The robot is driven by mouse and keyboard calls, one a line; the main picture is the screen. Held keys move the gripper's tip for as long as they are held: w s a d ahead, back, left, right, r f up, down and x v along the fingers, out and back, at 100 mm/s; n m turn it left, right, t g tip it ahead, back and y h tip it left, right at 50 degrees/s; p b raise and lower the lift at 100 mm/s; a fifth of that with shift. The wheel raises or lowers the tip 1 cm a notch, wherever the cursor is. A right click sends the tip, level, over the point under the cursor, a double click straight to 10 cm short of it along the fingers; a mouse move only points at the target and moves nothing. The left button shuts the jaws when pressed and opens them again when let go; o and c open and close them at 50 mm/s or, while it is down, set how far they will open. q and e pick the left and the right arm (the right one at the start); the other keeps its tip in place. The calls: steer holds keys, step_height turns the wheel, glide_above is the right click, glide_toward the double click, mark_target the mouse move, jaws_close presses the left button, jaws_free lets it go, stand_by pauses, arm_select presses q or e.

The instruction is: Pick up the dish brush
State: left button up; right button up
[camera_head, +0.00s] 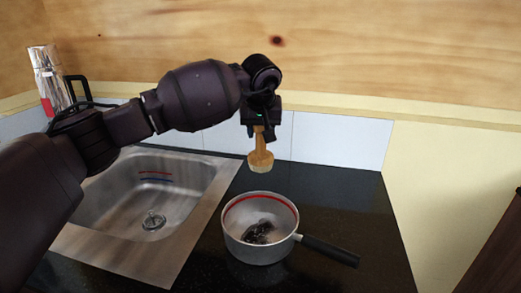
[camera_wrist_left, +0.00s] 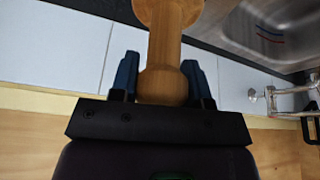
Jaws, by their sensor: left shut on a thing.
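The dish brush (camera_head: 261,160) has a wooden handle and a pale bristle head. It hangs head down above the black counter, behind the saucepan. My left gripper (camera_head: 262,127) is shut on the upper end of its handle. In the left wrist view the wooden handle of the dish brush (camera_wrist_left: 167,45) stands between the two blue fingers of my left gripper (camera_wrist_left: 163,78). The bristle head is outside that view. My right gripper is not in view; only a dark part shows at the right edge of the head view.
A saucepan (camera_head: 232,238) with a dark object inside stands on the counter (camera_head: 340,215), its black handle (camera_head: 330,250) pointing right. A steel sink (camera_head: 110,205) is at left. The counter right of the pan is clear.

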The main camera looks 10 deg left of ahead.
arm_select(q)
step_height(320, 180, up, 10)
steer(key=shift+r+p, duration=0.25)
steer(key=shift+p, duration=0.05)
steer(key=shift+r, duration=0.55)
